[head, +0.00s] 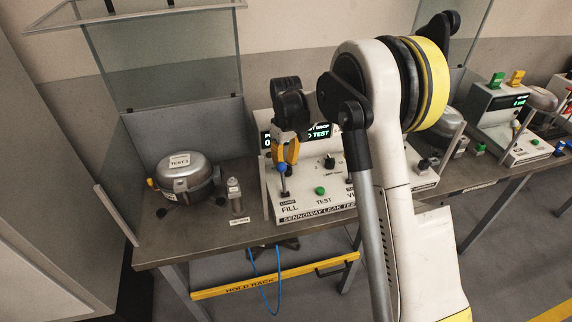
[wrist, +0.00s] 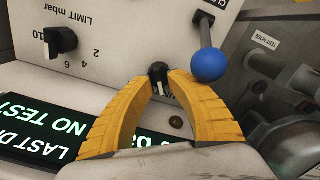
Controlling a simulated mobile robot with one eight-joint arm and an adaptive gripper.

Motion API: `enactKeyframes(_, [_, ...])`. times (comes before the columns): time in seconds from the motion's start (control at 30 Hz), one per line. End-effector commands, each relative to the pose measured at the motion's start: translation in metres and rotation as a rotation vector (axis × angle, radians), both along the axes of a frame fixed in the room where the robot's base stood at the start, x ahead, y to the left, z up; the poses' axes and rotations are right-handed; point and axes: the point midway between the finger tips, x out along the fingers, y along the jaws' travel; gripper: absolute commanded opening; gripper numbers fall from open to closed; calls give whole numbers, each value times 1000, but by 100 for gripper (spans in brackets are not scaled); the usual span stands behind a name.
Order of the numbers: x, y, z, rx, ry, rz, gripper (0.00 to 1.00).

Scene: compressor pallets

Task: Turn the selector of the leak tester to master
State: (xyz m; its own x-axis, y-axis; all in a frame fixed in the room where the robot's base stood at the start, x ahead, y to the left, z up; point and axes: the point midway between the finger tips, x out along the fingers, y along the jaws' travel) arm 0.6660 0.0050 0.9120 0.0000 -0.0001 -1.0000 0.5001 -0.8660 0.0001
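The leak tester (head: 310,200) stands on the bench with a green-lettered display, partly hidden behind my arm. In the wrist view a small black selector knob (wrist: 158,74) with a white pointer sits beside the display. My gripper (wrist: 161,78) has its two yellow fingertips on either side of this knob, and they appear to touch it. The knob's position labels are hidden or cannot be read. In the head view my gripper (head: 286,160) is at the left end of the tester, and the knob is hidden there.
A blue-balled lever (wrist: 209,64) stands close beside my right finger in the wrist view. A black limit knob (wrist: 61,40) is at upper left. In the head view a compressor (head: 185,178) and a small metal cylinder (head: 235,195) stand left of the tester.

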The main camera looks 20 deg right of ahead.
Motion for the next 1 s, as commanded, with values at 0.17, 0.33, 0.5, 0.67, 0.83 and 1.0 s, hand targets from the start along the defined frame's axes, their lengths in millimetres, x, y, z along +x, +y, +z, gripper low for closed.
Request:
enactKeyframes(0.17, [0, 0, 0, 0, 0, 0, 5])
enactKeyframes(0.33, [0, 0, 1, 0, 0, 0, 0])
enactKeyframes(0.5, [0, 0, 1, 0, 0, -11, 0])
enactKeyframes(0.67, [0, 0, 1, 0, 0, -59, 0])
enactKeyframes(0.83, [0, -1, 1, 0, 0, -161, 0])
enactKeyframes(1.0, [1, -1, 1, 0, 0, -306, 0])
